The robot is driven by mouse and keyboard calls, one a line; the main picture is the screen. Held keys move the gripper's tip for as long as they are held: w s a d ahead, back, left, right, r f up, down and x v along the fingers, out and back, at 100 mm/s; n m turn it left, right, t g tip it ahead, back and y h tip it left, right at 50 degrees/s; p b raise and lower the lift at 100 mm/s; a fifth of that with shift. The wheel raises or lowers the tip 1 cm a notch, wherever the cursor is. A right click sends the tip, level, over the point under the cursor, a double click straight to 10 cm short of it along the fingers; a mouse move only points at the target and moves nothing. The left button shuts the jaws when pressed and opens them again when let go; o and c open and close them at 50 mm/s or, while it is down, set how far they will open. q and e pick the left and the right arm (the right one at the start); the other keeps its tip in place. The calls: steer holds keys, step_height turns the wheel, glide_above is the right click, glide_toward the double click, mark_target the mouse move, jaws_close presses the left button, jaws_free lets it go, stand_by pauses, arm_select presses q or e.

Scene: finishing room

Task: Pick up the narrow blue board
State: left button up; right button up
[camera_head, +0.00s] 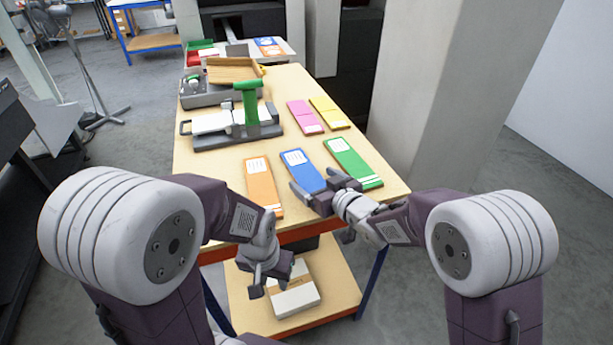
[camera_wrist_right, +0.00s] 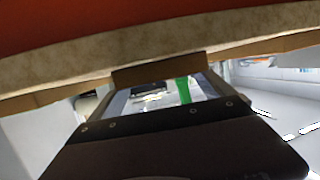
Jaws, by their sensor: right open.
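The blue board (camera_head: 302,169) lies flat near the front of the long table, with a white label at its far end. It lies between an orange board and a green board. My right gripper (camera_head: 308,197) is open at the blue board's near end, and its fingers and wrist hide that end. I cannot tell whether a finger touches the board. The right wrist view shows mostly my dark gripper body and a close red and cream edge; the blue board is not clear there. My left gripper (camera_head: 268,288) hangs below the tabletop's front edge, apart from the boards, and looks open and empty.
The orange board (camera_head: 263,186) and green board (camera_head: 352,160) lie close on either side. Pink (camera_head: 305,117) and yellow (camera_head: 329,112) boards lie farther back. A grey device with a green handle (camera_head: 250,105) stands at the left. A box (camera_head: 296,299) sits on the lower shelf.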

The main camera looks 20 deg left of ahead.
steer(key=x, duration=0.3)
steer(key=shift+s+d, duration=0.15)
steer(key=shift+c, duration=0.9)
steer(key=c, duration=1.3)
steer(key=shift+c, duration=0.3)
step_height(320, 180, up, 14)
steer(key=p, duration=0.5)
step_height(320, 180, up, 14)
steer(key=p, duration=0.9)
glide_above(310, 179)
